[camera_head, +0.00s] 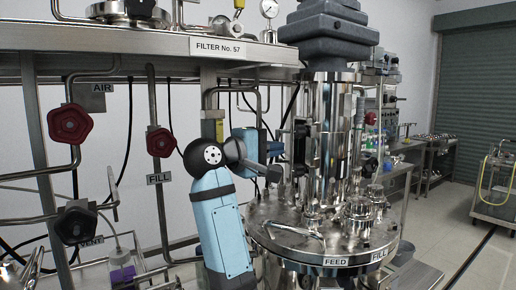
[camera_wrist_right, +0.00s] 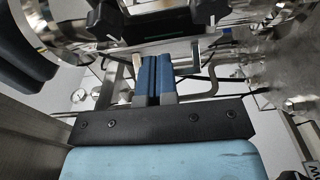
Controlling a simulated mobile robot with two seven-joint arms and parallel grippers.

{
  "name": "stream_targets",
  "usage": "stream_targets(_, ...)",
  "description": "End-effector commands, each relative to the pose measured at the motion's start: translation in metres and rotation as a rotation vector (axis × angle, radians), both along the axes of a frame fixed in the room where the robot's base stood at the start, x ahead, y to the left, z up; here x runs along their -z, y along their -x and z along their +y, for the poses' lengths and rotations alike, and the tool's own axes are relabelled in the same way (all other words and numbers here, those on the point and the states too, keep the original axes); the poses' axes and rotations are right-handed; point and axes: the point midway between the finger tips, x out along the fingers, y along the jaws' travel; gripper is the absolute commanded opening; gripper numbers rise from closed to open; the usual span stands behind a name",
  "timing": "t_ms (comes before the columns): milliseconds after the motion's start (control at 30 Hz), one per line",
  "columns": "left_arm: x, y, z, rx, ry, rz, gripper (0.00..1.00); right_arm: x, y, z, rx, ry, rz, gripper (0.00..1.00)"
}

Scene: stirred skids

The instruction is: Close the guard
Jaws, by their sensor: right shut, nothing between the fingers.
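A shiny steel column (camera_head: 335,110) stands upright on a round vessel lid (camera_head: 275,235). A dark fitting (camera_head: 300,148) sits on the column's left side. I cannot tell for sure which part is the guard or how far open it stands. My right gripper (camera_head: 272,173) reaches in from the left just beside the column, with its fingers pointing toward it. In the right wrist view its two blue fingers (camera_wrist_right: 153,78) are together and empty, below a dark part with black knobs (camera_wrist_right: 106,18). Contact cannot be made out. My left gripper is not in view.
Red valve knobs (camera_head: 69,124) and a black knob (camera_head: 76,222) are on pipes at the left. A steel shelf labelled FILTER No. 57 (camera_head: 218,48) hangs above my right arm. Fittings (camera_head: 361,213) crowd the lid. Open floor (camera_head: 440,220) lies at the right.

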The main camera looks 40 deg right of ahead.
Motion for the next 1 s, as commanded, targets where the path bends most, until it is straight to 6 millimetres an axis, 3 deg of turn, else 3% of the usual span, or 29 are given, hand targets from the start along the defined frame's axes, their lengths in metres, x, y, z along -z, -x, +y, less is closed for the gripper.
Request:
stream_targets(200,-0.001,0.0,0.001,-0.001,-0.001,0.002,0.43,0.0,0.001,-0.013,0.0,0.001,0.0,0.0)
stream_targets(567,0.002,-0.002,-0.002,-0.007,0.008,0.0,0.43,0.001,0.002,-0.014,-0.011,0.0,0.0,0.0)
stream_targets(800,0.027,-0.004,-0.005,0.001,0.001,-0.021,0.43,0.008,0.015,-0.021,-0.141,-0.002,-0.006,0.0)
stream_targets(1000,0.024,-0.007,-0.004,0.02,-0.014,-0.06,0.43,0.004,0.027,-0.031,-0.14,0.0,-0.003,0.0)
